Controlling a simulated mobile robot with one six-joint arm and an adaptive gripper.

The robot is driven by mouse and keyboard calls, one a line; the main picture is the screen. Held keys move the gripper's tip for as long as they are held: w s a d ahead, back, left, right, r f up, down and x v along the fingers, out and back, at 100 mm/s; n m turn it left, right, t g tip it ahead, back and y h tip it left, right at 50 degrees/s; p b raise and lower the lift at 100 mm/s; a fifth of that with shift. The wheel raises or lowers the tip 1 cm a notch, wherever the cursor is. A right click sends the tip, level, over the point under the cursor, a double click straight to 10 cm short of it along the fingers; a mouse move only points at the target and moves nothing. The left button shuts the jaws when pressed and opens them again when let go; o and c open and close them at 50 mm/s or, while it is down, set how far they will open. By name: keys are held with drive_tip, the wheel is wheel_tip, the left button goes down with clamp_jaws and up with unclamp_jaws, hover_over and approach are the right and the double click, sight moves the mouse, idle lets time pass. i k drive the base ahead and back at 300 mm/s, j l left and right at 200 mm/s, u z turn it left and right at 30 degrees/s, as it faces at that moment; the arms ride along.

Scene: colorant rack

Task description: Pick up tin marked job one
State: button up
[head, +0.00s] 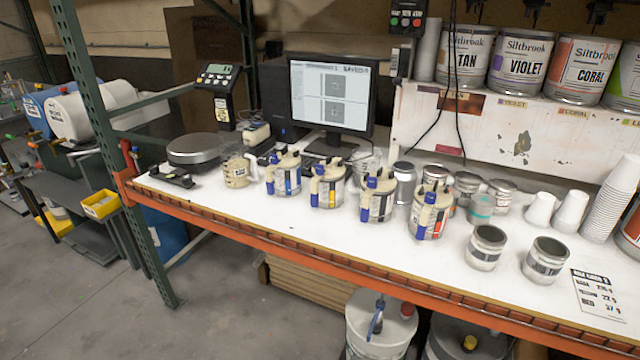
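Two small open-topped metal tins stand near the front right edge of the white bench: a left tin (486,249) and a right tin (544,262). Each has a dark band around its side, and no job number is readable on either. Several other small tins (466,188) stand further back, partly hidden behind canisters, and their markings are too small to read. I cannot tell which tin is marked job one. My gripper is not in view.
Canisters with blue handles (378,198) line the bench middle. White cups (570,211) stand to the right, and a printed card (598,290) lies at the front right. A monitor (330,95) and scale (193,150) stand behind. An orange beam (300,260) edges the bench.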

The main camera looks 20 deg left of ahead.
sight(485, 248)
drive_tip(key=j+z, duration=0.1)
drive_tip(key=j, duration=0.6)
drive_tip(key=j+z, duration=0.15)
drive_tip(key=j, duration=0.5)
drive_tip(key=j+z, duration=0.1)
drive_tip(key=j, duration=0.6)
drive_tip(key=k+j+z, duration=0.15)
drive_tip(key=j, duration=0.5)
drive_tip(key=j+z, duration=0.1)
drive_tip(key=j, duration=0.55)
